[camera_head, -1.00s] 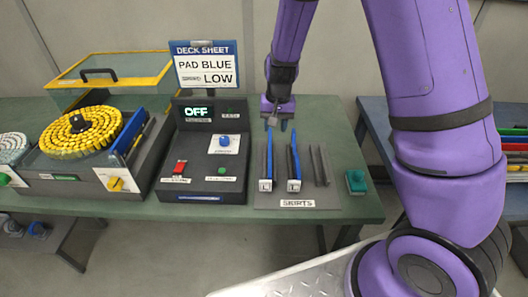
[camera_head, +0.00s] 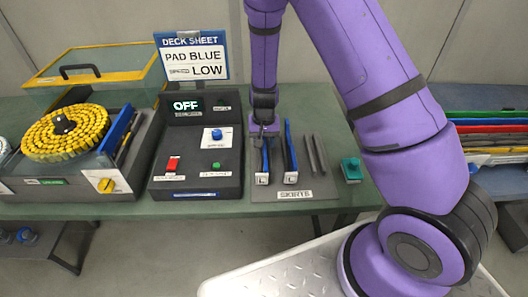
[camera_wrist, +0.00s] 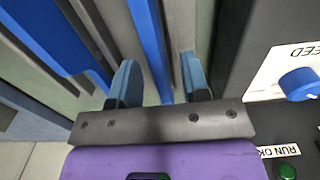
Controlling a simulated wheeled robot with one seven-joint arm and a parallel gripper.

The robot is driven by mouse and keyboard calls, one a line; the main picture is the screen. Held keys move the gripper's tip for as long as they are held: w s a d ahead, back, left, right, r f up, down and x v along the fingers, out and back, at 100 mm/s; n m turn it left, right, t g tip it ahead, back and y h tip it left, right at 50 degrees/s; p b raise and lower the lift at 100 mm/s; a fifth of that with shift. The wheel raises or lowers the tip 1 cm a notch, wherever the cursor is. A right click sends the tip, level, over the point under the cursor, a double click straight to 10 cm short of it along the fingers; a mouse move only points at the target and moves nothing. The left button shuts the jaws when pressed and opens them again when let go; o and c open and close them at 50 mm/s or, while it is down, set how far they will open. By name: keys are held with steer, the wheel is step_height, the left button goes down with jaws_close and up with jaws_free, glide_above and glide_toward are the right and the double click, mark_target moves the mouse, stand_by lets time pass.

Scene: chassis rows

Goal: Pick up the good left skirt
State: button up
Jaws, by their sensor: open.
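Two blue skirts with white L tags stand side by side on the grey SKIRTS rack (camera_head: 262,194): the left one (camera_head: 265,160) and the right one (camera_head: 291,150). My gripper (camera_head: 263,132) is at the far end of the left skirt, pointing down. In the wrist view my open gripper (camera_wrist: 158,64) has a blue finger on each side of a blue skirt (camera_wrist: 152,40), with visible gaps. The right skirt (camera_wrist: 60,35) shows at the left there. I cannot tell how deep the fingers reach or see any defect on either skirt.
Two empty grey slots (camera_head: 315,154) are right of the skirts, then a teal button box (camera_head: 351,169). A dark control box (camera_head: 190,145) reading OFF stands close on the left, under the deck sheet sign (camera_head: 192,55). A yellow-pad turntable (camera_head: 66,134) is further left.

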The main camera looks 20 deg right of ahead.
steer(key=shift+s+f, duration=0.2)
steer(key=shift+f, duration=1.65)
steer(key=shift+c, duration=0.4)
jaws_close()
